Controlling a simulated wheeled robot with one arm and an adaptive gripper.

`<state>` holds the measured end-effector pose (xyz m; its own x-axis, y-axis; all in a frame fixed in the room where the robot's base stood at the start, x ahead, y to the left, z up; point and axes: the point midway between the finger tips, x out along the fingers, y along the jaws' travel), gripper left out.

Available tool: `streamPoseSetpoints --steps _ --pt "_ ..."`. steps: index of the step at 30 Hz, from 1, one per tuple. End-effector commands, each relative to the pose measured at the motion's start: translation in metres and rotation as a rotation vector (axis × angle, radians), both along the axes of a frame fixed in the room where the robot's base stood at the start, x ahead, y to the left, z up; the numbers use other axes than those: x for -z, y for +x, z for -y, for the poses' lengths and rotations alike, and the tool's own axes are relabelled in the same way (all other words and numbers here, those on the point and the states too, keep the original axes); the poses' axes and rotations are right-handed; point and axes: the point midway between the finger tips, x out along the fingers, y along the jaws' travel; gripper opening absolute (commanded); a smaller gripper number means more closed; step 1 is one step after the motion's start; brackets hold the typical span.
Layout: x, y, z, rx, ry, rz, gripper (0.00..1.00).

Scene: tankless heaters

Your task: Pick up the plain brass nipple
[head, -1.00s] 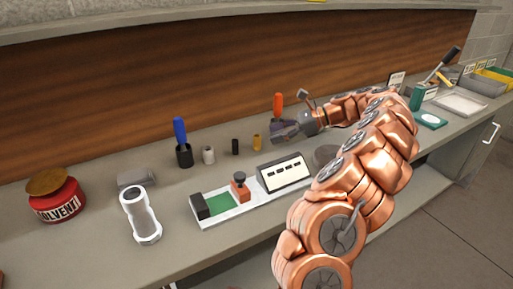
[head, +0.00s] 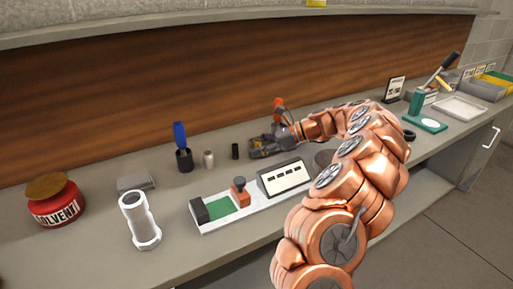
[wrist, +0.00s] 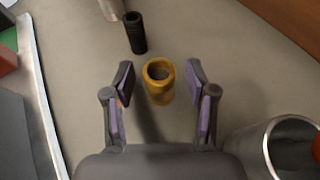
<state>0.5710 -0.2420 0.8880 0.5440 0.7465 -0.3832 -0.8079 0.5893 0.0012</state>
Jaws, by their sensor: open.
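The brass nipple (wrist: 160,92) stands upright on the bench in the wrist view, a short yellow-gold tube with an open top. My gripper (wrist: 159,76) is open, with one finger on each side of the nipple and a visible gap on both sides. How far the fingertips are above the bench is hard to tell. In the head view my gripper (head: 256,147) is low over the bench and mostly hides the nipple.
A black nipple (wrist: 136,33) and a pale grey one (head: 208,159) stand to the left in the head view. A metal cup (wrist: 285,150) stands close to my right finger. A display box (head: 285,178) on a white tray sits in front.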

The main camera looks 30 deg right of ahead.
Motion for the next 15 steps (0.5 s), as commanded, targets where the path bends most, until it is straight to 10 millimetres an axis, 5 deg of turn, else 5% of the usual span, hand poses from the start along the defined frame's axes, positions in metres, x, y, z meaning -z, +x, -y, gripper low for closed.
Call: streamPoseSetpoints --steps 5,15 --pt "-0.0002 0.0002 -0.0001 0.001 0.000 0.000 0.57" --pt "-0.0005 0.0001 0.0001 0.001 -0.001 0.001 0.23"
